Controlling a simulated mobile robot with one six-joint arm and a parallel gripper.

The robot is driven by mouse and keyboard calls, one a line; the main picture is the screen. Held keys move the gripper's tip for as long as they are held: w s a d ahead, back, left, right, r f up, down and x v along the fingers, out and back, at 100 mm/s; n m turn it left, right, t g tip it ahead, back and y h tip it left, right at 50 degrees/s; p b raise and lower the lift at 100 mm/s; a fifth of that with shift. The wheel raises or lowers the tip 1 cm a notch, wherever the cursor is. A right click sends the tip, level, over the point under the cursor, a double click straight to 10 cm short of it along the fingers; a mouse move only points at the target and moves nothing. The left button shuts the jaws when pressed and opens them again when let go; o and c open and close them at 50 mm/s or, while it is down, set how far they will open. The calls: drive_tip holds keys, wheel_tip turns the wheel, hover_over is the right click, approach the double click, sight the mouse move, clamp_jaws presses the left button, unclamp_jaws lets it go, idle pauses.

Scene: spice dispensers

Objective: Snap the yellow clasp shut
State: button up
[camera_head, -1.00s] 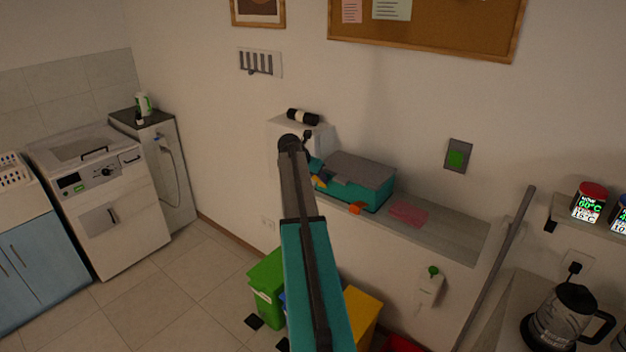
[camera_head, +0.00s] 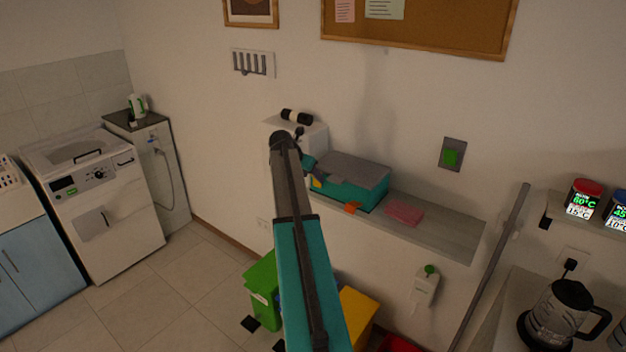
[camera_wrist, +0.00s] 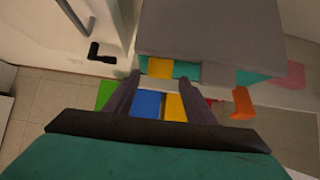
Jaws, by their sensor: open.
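A teal box with a grey lid (camera_head: 352,171) sits on a wall shelf. In the wrist view its lid (camera_wrist: 208,30) fills the upper middle. The yellow clasp (camera_wrist: 160,68) is on the box's front edge; a small part of it shows in the head view (camera_head: 317,183). I cannot tell how far it stands from the box. A grey clasp (camera_wrist: 216,74) is beside it, and an orange clasp (camera_wrist: 243,104) sticks out farther right. My gripper (camera_wrist: 160,82) is open and empty, its fingertips just short of the yellow clasp, one towards each side.
A pink item (camera_head: 404,213) lies on the shelf (camera_head: 445,236) to the right. Green (camera_head: 262,290) and yellow (camera_head: 358,315) bins stand below. The shelf's right end is bare.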

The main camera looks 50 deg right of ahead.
drive_tip(key=b+v, duration=0.4)
drive_tip(key=v, duration=0.7)
drive_tip(key=shift+s+a+r, duration=0.2)
drive_tip(key=shift+s+r, duration=0.05)
drive_tip(key=shift+r, duration=0.1)
